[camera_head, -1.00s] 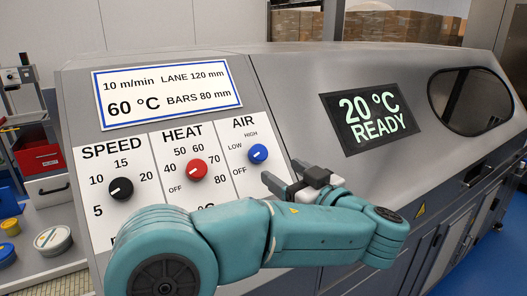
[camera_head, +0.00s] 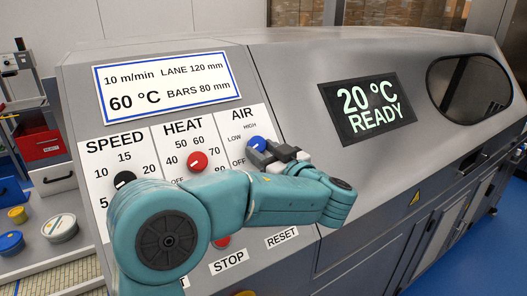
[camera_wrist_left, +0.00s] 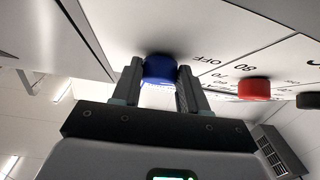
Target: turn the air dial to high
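The blue air dial (camera_head: 257,142) sits at the upper right of the white control panel, with OFF, LOW and HIGH printed around it. My left gripper (camera_head: 262,151) is at the dial, reaching in from below right. In the left wrist view the blue dial (camera_wrist_left: 160,68) fills the space between the two fingertips (camera_wrist_left: 160,76), with no clear gap on either side, so the fingers look shut on it. The dial's pointer is too small and partly hidden to read. My right gripper is not in view.
The red heat dial (camera_head: 197,161) and black speed dial (camera_head: 124,179) are left of the air dial. A dark display (camera_head: 368,112) reads 20 °C READY. A red bin (camera_head: 39,144) stands at far left.

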